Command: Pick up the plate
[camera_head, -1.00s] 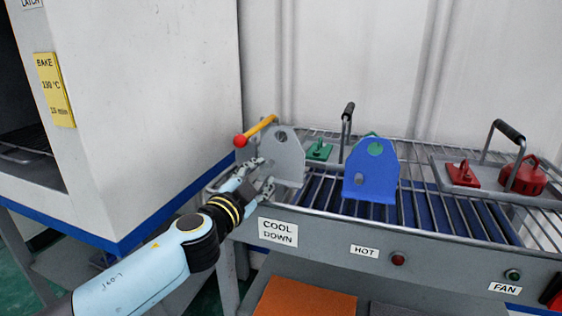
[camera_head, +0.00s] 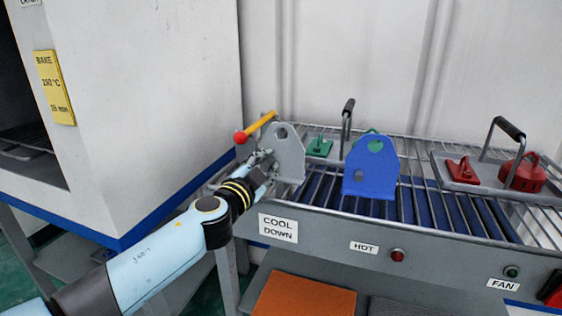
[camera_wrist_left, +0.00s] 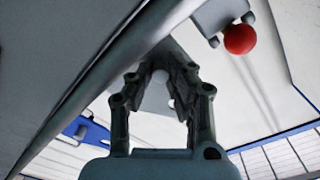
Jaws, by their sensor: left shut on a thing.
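A grey plate (camera_head: 290,162) with a rounded top and a hole stands upright at the left end of the wire cooling rack (camera_head: 440,232). My left gripper (camera_head: 265,162) is at the plate's left edge and shut on it. In the left wrist view its two fingers (camera_wrist_left: 160,82) lie on either side of a pale part of the plate (camera_wrist_left: 155,100). A blue plate (camera_head: 371,172) of similar shape stands to the right, clear of the gripper. My right gripper is out of view.
A yellow lever with a red ball (camera_head: 240,137) is close above the gripper. A white oven (camera_head: 150,120) is at the left. Green parts (camera_head: 320,147) and a tray with red parts (camera_head: 460,182) are on the rack.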

